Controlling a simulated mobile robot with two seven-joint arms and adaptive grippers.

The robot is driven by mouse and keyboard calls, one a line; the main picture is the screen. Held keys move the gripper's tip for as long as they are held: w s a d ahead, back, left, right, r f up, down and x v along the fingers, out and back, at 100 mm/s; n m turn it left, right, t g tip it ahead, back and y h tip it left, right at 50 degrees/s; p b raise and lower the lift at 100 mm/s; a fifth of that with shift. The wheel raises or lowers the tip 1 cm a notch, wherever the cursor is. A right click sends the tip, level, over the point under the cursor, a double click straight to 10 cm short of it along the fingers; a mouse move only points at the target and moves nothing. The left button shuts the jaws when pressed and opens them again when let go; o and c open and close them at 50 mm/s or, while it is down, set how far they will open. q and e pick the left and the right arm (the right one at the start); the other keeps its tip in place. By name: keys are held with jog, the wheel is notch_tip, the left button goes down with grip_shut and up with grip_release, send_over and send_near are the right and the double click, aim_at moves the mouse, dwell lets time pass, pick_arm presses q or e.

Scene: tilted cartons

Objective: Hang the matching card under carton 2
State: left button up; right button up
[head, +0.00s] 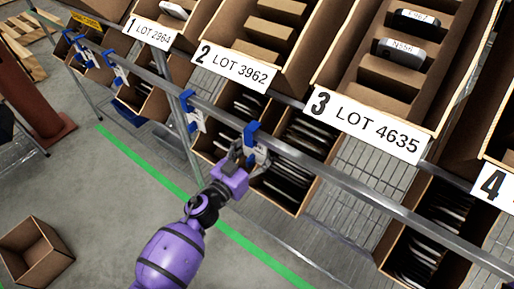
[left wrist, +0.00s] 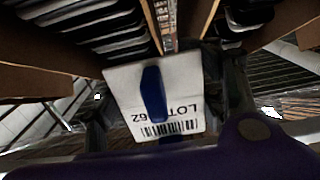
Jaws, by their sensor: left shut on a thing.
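Carton 2 (head: 235,68) is tilted in the upper row and bears the label LOT 3962. My left gripper (head: 252,160) is shut on a white card (left wrist: 125,95) with a blue hook (left wrist: 153,95). The card's print appears upside down in the left wrist view: LOT, then digits ending in 62, above a barcode; the hook covers the rest. In the head view the blue hook (head: 251,131) overlaps the metal rail (head: 300,156), right of and below carton 2's label. I cannot tell whether it rests on the rail. My right gripper is not in view.
Another card on a blue hook (head: 189,112) hangs on the rail to the left, with more further left (head: 117,72). Carton 3 (head: 365,124) stands to the right. Lower bins (head: 310,135) hold dark flat items. An empty box (head: 35,250) lies on the floor.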

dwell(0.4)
pick_arm(q)
jog(key=o, duration=1.4)
jog(key=shift+c, duration=0.2)
jog(key=shift+f, duration=0.1)
jog(key=v, duration=1.2)
